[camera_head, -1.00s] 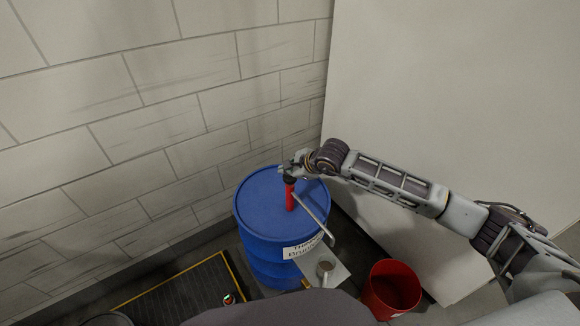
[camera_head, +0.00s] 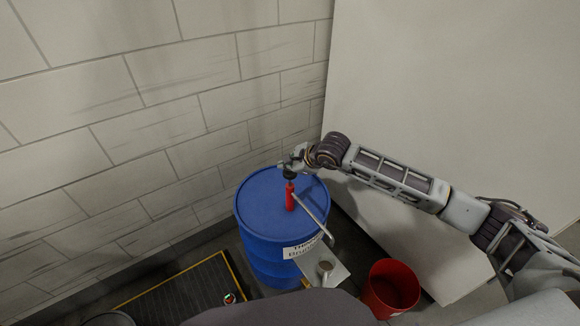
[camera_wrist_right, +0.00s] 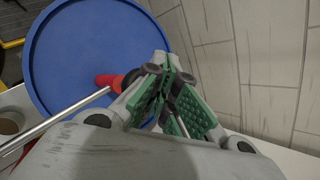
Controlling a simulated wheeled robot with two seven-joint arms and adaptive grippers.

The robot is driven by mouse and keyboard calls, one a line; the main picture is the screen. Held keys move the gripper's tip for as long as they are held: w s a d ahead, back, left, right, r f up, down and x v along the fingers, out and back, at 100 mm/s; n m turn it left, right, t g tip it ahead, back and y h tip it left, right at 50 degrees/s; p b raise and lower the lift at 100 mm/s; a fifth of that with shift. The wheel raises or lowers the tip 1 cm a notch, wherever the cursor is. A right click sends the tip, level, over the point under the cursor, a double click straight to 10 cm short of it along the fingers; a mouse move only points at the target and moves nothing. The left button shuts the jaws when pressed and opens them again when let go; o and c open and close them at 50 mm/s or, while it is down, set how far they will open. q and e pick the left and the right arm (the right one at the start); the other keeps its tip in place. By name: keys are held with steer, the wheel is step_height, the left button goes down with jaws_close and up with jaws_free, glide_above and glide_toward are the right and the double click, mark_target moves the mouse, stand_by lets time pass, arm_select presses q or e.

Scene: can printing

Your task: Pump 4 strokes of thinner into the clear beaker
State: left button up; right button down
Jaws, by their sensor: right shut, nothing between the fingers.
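The blue thinner drum (camera_head: 262,205) stands by the wall, with a white label on its side. A red pump (camera_head: 290,197) rises from its lid, and a thin metal spout (camera_head: 314,219) slopes down from it. The beaker (camera_head: 325,267) stands on a small pale shelf near the spout's end; its fill level is too small to tell. My right gripper (camera_head: 289,172) is shut and empty at the pump's dark top; whether it touches is unclear. In the right wrist view, its green-padded fingers (camera_wrist_right: 166,90) are together beside the red pump (camera_wrist_right: 112,81). My left gripper is not in view.
A red bucket (camera_head: 390,290) stands on the floor right of the drum. A dark mat with a yellow edge (camera_head: 180,295) lies at the lower left. A brick wall is behind the drum and a large pale panel to its right.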

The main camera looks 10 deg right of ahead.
steer(key=shift+r+p, duration=0.55)
steer(key=shift+r, duration=1.05)
steer(key=shift+r, duration=0.1)
steer(key=shift+r+p, duration=0.7)
steer(key=shift+r, duration=1.75)
